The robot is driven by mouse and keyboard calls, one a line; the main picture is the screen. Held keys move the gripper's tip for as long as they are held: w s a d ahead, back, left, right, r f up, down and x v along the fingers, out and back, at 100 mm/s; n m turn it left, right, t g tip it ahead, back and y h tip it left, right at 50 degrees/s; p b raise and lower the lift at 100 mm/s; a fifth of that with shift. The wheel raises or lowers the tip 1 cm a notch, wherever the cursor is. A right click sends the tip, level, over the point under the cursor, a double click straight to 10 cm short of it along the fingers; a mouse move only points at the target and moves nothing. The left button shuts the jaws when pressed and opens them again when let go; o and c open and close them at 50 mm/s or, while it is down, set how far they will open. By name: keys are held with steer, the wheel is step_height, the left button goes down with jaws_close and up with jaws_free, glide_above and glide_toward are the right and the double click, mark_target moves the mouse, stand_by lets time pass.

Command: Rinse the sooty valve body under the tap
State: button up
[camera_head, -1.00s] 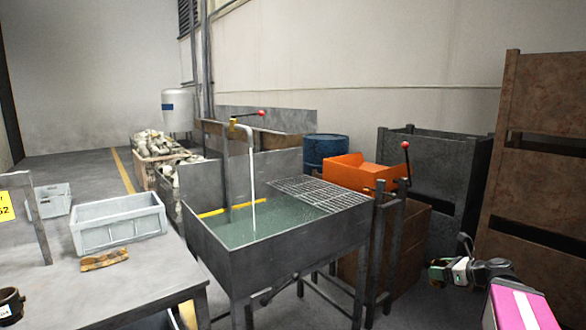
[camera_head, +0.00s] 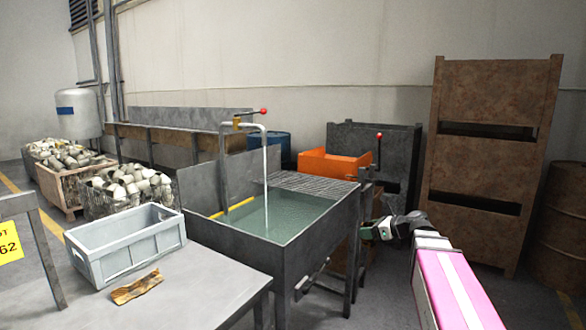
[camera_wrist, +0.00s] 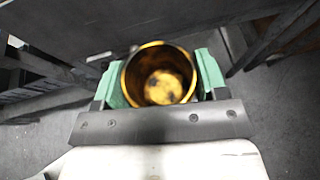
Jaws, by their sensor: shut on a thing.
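The valve body (camera_wrist: 160,76) is a hollow brass-coloured piece with dark soot spots inside. In the wrist view it sits between the green-padded fingers of my gripper (camera_wrist: 160,85), which is shut on it. In the head view my gripper (camera_head: 376,231) is right of the sink's front legs, low beside the basin; the valve body is hard to make out there. The tap (camera_head: 250,126), a bent pipe with a red-knobbed lever, runs a white stream of water into the grey metal sink (camera_head: 283,262), which holds greenish water. My gripper is apart from the stream.
An orange bin (camera_head: 333,165) and a dark metal bin (camera_head: 400,150) stand behind the sink. A rusty rack (camera_head: 490,150) stands right.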

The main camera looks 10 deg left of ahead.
steer(key=w+a+r+n+g+y, duration=0.1)
steer(key=w+a+r, duration=0.1)
steer(key=a+r, duration=0.95)
steer(key=w+a+r+n+g, duration=0.1)
steer(key=w+a+r+g, duration=0.15)
steer(key=a+r, duration=0.95)
steer(key=w+r+x, duration=0.1)
steer(key=w+x, duration=0.2)
steer(key=x, duration=1.4)
steer(key=shift+w+r+t, duration=0.2)
steer(key=shift+t, duration=0.25)
steer(key=shift+a, duration=0.15)
steer(key=shift+w, duration=0.15)
steer(key=shift+w+d, duration=0.3)
steer(key=shift+w, duration=0.1)
steer(key=shift+s, duration=0.15)
steer(key=shift+s+a, duration=0.3)
steer(key=shift+s, duration=0.1)
steer(key=shift+w, duration=0.1)
